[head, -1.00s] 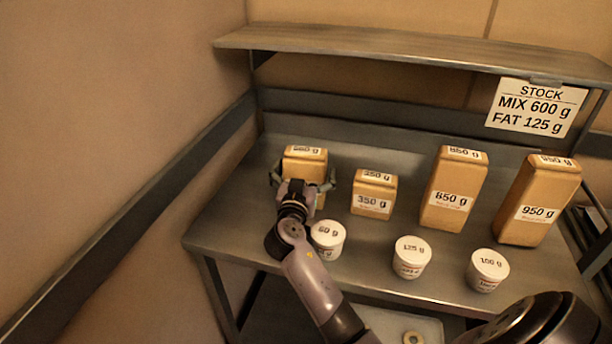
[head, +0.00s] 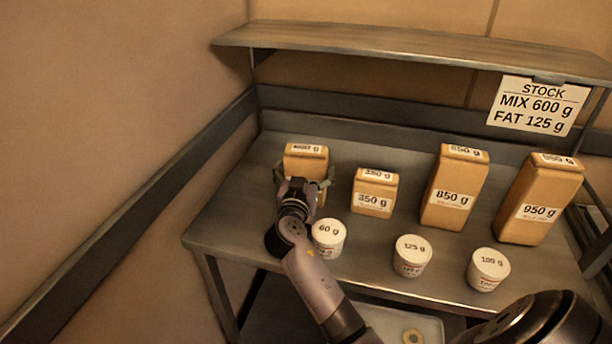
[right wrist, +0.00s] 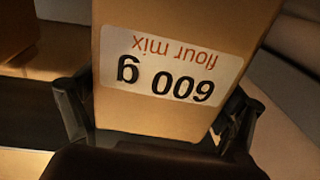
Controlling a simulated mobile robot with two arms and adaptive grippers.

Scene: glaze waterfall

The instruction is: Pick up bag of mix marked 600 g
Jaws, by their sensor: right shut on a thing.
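The bag of mix marked 600 g (head: 306,163) is a tan block at the left end of the metal table in the head view. In the right wrist view its label reads "600 g flour mix", upside down (right wrist: 170,70). My right gripper (head: 304,184) is shut on this bag, with one finger on each side; the fingers also show in the right wrist view (right wrist: 155,120). The bag stands upright; whether its base touches the table is hidden by the gripper. My left gripper is not in view.
Bags marked 350 g (head: 375,192), 850 g (head: 454,188) and 950 g (head: 540,200) stand to the right. White tubs marked 60 g (head: 328,238), 125 g (head: 412,256) and 100 g (head: 488,269) stand in front. A shelf (head: 420,48) runs above the table (head: 240,215). A stock sign (head: 538,104) hangs from it.

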